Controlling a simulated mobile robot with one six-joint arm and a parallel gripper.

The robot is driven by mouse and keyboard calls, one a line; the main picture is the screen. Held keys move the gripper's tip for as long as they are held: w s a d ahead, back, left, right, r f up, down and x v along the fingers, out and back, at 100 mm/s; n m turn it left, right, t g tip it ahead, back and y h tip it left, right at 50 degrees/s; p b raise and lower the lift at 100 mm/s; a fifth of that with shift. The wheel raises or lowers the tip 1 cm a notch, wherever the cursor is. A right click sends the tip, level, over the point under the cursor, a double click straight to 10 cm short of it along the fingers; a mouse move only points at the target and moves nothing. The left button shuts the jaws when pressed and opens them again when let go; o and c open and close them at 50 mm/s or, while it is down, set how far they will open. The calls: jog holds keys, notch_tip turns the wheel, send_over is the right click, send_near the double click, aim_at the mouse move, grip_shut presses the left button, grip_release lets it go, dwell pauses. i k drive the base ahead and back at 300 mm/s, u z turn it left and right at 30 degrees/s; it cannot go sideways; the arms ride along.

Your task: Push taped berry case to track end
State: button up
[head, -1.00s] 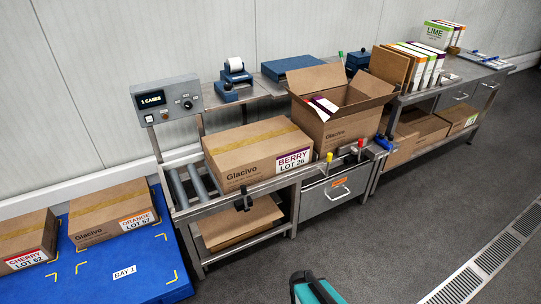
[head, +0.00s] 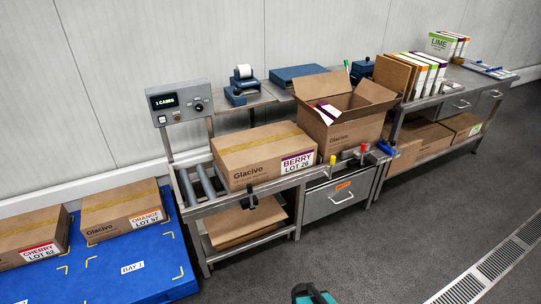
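The taped berry case (head: 262,160), a closed brown Glacivo box with yellow tape and a "BERRY LOT 26" label, sits on the roller track. Bare rollers (head: 197,184) of the track show to its left, at the track's left end. An open Glacivo carton (head: 350,132) stands just right of the berry case, flaps up. A dark and teal part of my arm (head: 313,294) shows at the bottom edge. My gripper's fingers cannot be made out, and nothing of mine touches the case.
A control box (head: 180,104) reading "1 CASES" stands above the track's left end. The blue Bay 1 platform (head: 160,270) at left holds cherry (head: 35,238) and orange (head: 122,212) cases. A black clamp (head: 251,197) sits on the track's front rail. Grey floor in front is clear.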

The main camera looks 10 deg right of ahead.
aim_at(256, 157)
jog(key=u, duration=0.1)
jog(key=i, duration=0.95)
jog(key=z, duration=1)
jog(key=k, duration=0.15)
jog(key=u, duration=2.95)
